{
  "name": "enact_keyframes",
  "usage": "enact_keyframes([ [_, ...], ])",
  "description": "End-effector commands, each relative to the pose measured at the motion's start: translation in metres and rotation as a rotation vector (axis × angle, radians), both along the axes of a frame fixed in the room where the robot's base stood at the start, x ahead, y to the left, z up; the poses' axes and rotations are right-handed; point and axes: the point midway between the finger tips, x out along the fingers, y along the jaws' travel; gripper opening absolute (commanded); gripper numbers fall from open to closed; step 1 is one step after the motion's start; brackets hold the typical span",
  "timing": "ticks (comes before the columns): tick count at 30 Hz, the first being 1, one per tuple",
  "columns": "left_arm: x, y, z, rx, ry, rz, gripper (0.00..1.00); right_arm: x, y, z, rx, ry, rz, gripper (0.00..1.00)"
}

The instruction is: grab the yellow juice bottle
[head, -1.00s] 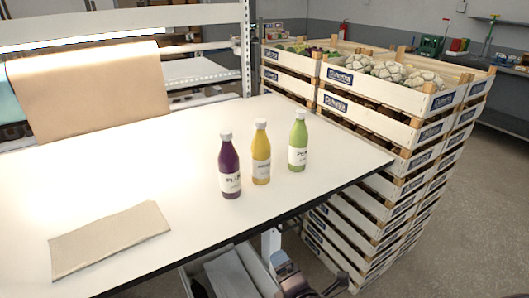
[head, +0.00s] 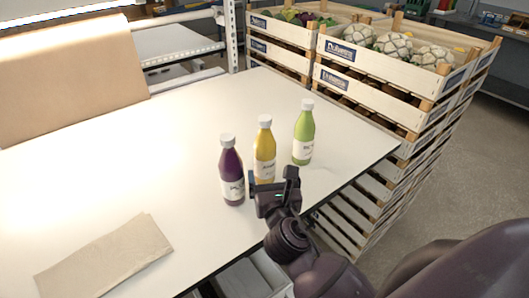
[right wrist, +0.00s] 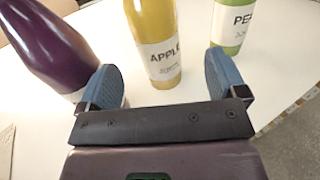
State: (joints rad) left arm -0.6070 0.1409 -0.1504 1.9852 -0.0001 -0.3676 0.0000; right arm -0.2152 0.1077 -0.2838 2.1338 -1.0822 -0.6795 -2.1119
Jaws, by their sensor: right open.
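The yellow juice bottle (head: 264,150) stands upright on the white table (head: 190,150), between the purple bottle (head: 231,172) and the green bottle (head: 303,134). My right gripper (head: 272,180) is just in front of the yellow bottle and partly hides its lower part. In the right wrist view, the yellow bottle (right wrist: 157,42) with its "APPLE" label stands ahead, between the lines of the two open fingers (right wrist: 160,88). The left finger is close to the purple bottle (right wrist: 48,40); I cannot tell if they touch. My left gripper is not in view.
The green bottle (right wrist: 230,22) stands beyond the right finger. A folded brown paper (head: 104,258) lies at the table's front left. Stacked wooden crates (head: 380,75) with vegetables stand behind the table's right edge.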

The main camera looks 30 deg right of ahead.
Motion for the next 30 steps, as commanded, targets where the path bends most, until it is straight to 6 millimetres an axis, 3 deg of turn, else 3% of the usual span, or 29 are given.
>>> enact_keyframes([
  [3, -0.002, 0.001, 0.001, 0.001, 0.004, 0.001, 0.47, 0.016, -0.005, 0.001, -0.001, -0.002, 0.001, 0.91],
  [11, 0.002, 0.0, 0.005, 0.001, -0.007, -0.002, 0.47, 0.031, -0.01, -0.001, 0.002, -0.001, 0.0, 0.91],
  [21, 0.006, 0.0, 0.007, 0.002, -0.015, -0.004, 0.47, 0.072, -0.02, -0.005, 0.002, -0.002, 0.001, 0.91],
  [30, 0.007, 0.0, 0.007, 0.002, -0.016, -0.004, 0.47, 0.077, -0.022, -0.005, 0.003, 0.0, 0.001, 0.91],
])
